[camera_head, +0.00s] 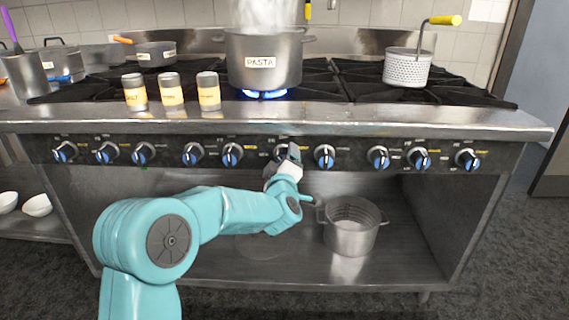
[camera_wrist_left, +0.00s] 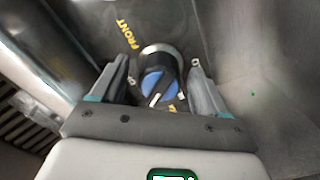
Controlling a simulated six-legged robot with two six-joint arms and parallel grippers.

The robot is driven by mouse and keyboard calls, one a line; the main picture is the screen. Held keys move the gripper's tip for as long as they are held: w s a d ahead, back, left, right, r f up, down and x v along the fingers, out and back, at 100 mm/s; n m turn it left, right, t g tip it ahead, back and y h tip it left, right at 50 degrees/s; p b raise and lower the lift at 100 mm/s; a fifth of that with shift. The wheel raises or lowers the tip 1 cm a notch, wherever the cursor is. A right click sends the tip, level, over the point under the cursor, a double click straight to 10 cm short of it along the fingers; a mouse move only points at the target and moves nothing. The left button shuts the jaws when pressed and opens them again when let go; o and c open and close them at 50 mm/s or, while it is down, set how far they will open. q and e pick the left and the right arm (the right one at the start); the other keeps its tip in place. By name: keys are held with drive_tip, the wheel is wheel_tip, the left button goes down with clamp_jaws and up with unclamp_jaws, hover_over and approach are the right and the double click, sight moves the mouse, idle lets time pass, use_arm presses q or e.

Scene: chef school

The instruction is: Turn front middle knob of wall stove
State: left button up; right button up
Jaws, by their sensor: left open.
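The wall stove's front panel (camera_head: 355,141) carries a row of black knobs with blue faces. My left gripper (camera_head: 290,155) is at the middle of this row and partly hides the knob (camera_head: 281,153) there. In the left wrist view this knob (camera_wrist_left: 158,82) sits between the two open fingers of my left gripper (camera_wrist_left: 160,90), with a gap visible on each side. Its white pointer line is tilted. A yellow "FRONT" label (camera_wrist_left: 128,35) is beside it. My right gripper is out of view.
Neighbouring knobs (camera_head: 232,155) and (camera_head: 324,157) flank my gripper closely. A steaming pasta pot (camera_head: 262,75) stands over a lit blue burner above. Three shakers (camera_head: 171,90) stand near the front edge. A metal pot (camera_head: 351,232) stands on the lower shelf.

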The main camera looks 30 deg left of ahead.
use_arm(q)
drive_tip(key=p+v, duration=0.1)
drive_tip(key=v, duration=1.5)
drive_tip(key=shift+d, duration=0.2)
drive_tip(key=shift+s+f, duration=0.1)
